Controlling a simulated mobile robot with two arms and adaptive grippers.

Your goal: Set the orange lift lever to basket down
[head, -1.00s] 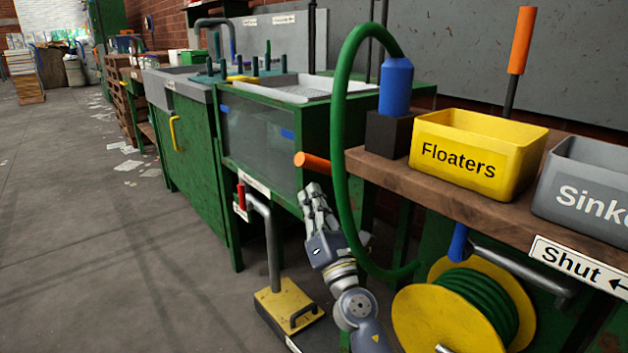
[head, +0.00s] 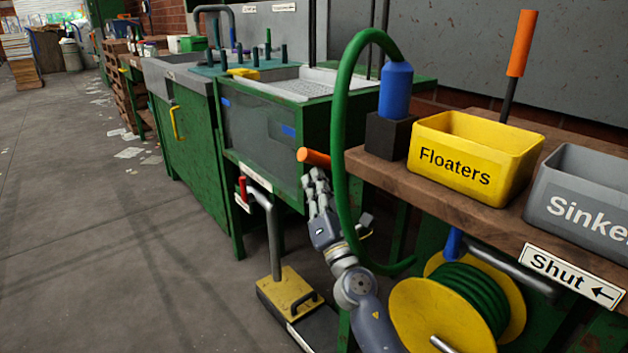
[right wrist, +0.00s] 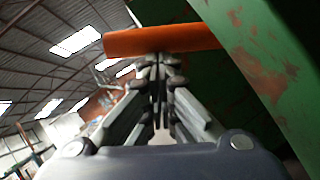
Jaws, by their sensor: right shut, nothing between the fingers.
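An orange lever handle (head: 313,157) sticks out roughly level at the right end of the glass-sided green tank. My right gripper (head: 315,176) is shut and empty, pointing up, with its fingertips just below this handle. In the right wrist view the orange handle (right wrist: 165,40) lies across, right at the tips of the shut fingers (right wrist: 158,62); I cannot tell if they touch. A second orange handle (head: 520,43) stands upright on a dark rod behind the bins. My left gripper is not in view.
A green hose (head: 341,130) loops close to the right of my gripper. A wooden shelf (head: 440,196) holds the yellow Floaters bin (head: 475,155) and the grey Sinkers bin (head: 585,195). A yellow hose reel (head: 430,315) sits below. A yellow pedal (head: 285,291) is on the floor.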

